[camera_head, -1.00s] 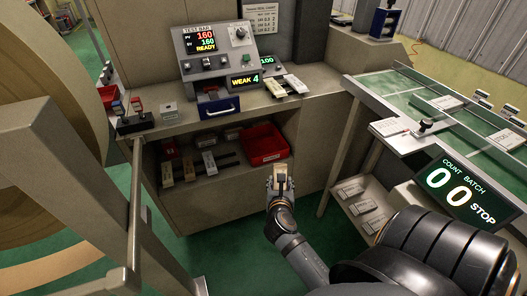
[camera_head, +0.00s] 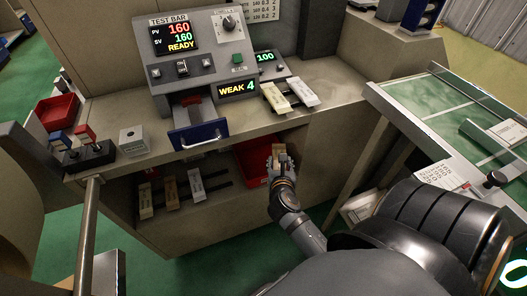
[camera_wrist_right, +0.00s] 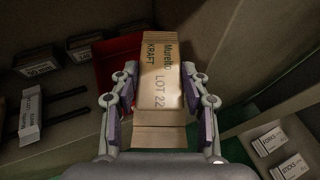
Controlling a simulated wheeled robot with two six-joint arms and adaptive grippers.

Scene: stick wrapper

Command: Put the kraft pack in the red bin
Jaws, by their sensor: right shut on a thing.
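The kraft pack (camera_wrist_right: 161,75) is a tan box marked "KRAFT LOT 22". My right gripper (camera_wrist_right: 160,108) is shut on it, one finger on each side; in the head view my right gripper (camera_head: 281,163) is at the shelf opening under the bench. The red bin (camera_head: 252,166) is on that lower shelf, its right part hidden by my gripper. In the right wrist view the red bin (camera_wrist_right: 113,58) shows behind and left of the pack, which covers part of it. I cannot tell the pack's height over the bin. My left gripper is not in view.
Several upright packs (camera_head: 171,193) stand on the shelf left of the bin. The bench top (camera_head: 335,88) is above the opening, with a blue-fronted drawer (camera_head: 207,136) sticking out. Another red bin (camera_head: 55,112) is at far left. A green-topped table (camera_head: 440,120) is at right.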

